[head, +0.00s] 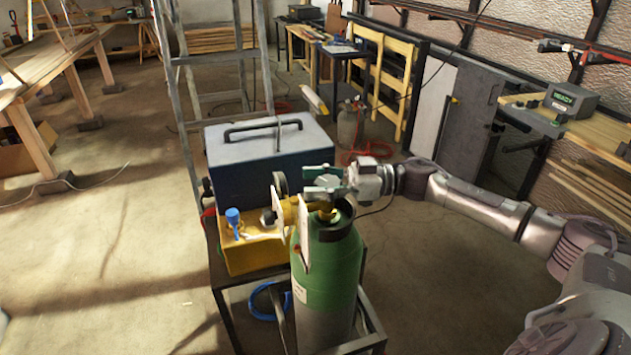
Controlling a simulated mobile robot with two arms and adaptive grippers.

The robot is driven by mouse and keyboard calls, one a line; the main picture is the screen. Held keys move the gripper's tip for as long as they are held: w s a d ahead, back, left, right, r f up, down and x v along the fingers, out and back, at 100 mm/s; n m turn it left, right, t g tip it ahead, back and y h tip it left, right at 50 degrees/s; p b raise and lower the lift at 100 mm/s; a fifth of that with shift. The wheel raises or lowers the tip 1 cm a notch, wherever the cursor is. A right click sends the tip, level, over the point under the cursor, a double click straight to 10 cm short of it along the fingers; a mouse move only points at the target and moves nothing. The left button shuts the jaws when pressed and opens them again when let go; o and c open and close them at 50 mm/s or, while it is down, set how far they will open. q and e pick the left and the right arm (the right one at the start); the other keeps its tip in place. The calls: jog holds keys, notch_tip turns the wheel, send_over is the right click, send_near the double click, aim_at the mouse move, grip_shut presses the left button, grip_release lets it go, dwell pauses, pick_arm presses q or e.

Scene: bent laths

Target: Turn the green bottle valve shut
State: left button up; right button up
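The green bottle (328,262) stands upright in a dark metal cart frame, its lower part grey. Its brass valve (322,214) sits on top, partly hidden behind my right gripper. My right gripper (318,183) comes in from the right and is at the valve top, with its fingers over it. A grey part shows between the fingers, and I cannot tell whether they press on the valve or stand apart from it. My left gripper is not in view.
A blue case with a grey lid (268,150) stands behind the bottle. A yellow box (252,250) with a blue knob (233,216) is left of it. A stepladder (219,62) rises behind. The floor to the left is clear.

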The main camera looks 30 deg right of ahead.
jog(key=shift+w+a, duration=0.1)
jog(key=c, duration=0.7)
